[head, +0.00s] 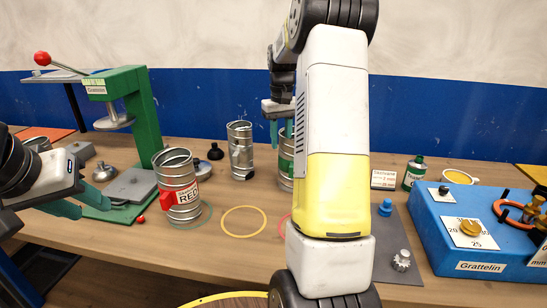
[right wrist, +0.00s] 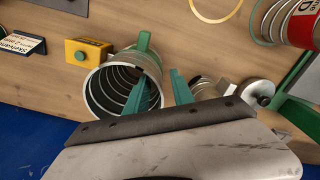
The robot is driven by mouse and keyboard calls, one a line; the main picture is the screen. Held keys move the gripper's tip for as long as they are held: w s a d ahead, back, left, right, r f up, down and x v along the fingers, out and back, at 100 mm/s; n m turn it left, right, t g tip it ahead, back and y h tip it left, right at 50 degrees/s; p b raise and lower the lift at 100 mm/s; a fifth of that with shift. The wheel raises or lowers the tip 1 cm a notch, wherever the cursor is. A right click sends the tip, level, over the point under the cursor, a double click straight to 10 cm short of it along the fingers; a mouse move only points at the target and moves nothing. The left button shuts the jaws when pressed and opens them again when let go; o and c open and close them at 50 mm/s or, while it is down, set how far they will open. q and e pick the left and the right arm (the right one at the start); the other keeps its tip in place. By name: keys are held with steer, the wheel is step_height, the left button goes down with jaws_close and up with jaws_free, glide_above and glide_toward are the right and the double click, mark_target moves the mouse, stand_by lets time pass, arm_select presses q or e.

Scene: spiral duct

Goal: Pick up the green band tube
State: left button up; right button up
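The green band tube (head: 285,168) is a ribbed metal cylinder standing on the table, partly hidden behind my right arm in the head view. The right wrist view looks down into its open end (right wrist: 92,95), with a green piece on its side. My right gripper (right wrist: 158,92) is open at the tube; one teal finger overlaps the opening and the other is outside the rim. I cannot tell whether they touch it. In the head view the right gripper (head: 279,110) is partly hidden by my arm. My left gripper (head: 80,201) is open and empty, left of the red band tube (head: 178,182).
A plain metal tube (head: 240,152) stands left of the green band tube. A green press (head: 143,115) is at the left, a blue box (head: 470,225) at the right. Yellow ring (head: 244,207) lies flat on the table. A yellow block (right wrist: 88,52) is near the tube.

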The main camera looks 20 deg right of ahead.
steer(key=shift+f, duration=0.95)
steer(key=shift+c, duration=0.2)
jaws_close()
steer(key=shift+r, duration=0.1)
stand_by(0.4)
